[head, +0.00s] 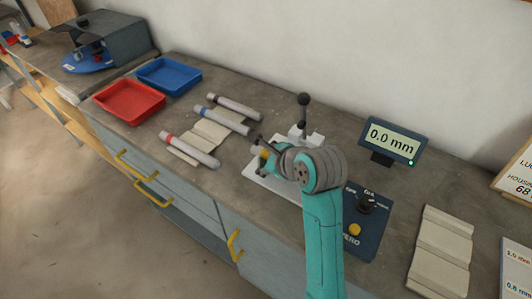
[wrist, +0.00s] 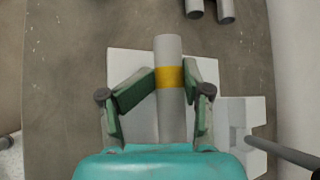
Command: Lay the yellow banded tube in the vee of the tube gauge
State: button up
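The yellow banded tube (wrist: 170,110) is a grey cylinder with a yellow band, lying lengthwise between the fingers of my gripper (wrist: 171,75) in the wrist view. Both finger pads meet its sides at the band. In the head view only its yellow band (head: 263,154) and a bit of its end show beside my wrist. The tube gauge has a white base plate (head: 257,182), a pale block (head: 313,138) and a black-knobbed lever (head: 303,112). Its plate (wrist: 128,62) lies beneath the tube in the wrist view. The vee is hidden, so I cannot tell whether the tube touches it.
Red (head: 128,103) and blue (head: 168,76) trays stand farther left. A display (head: 393,140) reads 0.0 mm. An empty pale holder (head: 440,250) lies right.

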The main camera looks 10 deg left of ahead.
jog(key=shift+d+f, duration=0.15)
dwell(0.4)
jog(key=shift+s+d+r, duration=0.15)
jog(key=shift+r, duration=0.1)
jog(key=v, duration=1.1)
jog(key=shift+s, duration=0.15)
jog(key=shift+d+r, duration=0.1)
